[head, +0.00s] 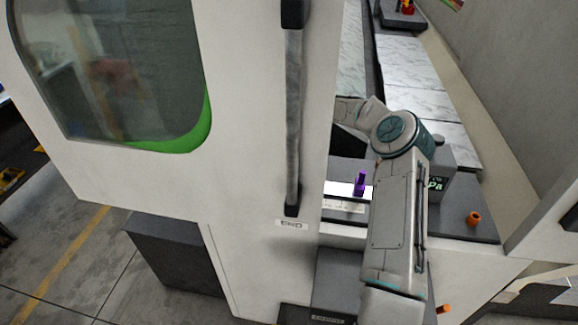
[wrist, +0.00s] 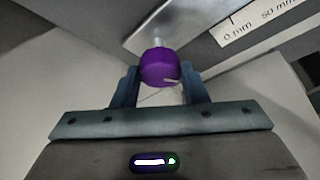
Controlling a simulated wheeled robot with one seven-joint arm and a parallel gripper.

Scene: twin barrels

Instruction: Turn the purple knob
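In the head view a small upright purple piece (head: 360,183) stands by a white scale strip, left of my arm. I cannot tell whether it is the same knob. My gripper is not clearly visible in the head view.
A ruler strip (wrist: 257,22) marked in mm lies up and right of the knob. The head view has a tall handle (head: 293,120) on a white cabinet at left, a small display (head: 436,184) beside my arm, and an orange knob (head: 473,218) on the dark ledge at right.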

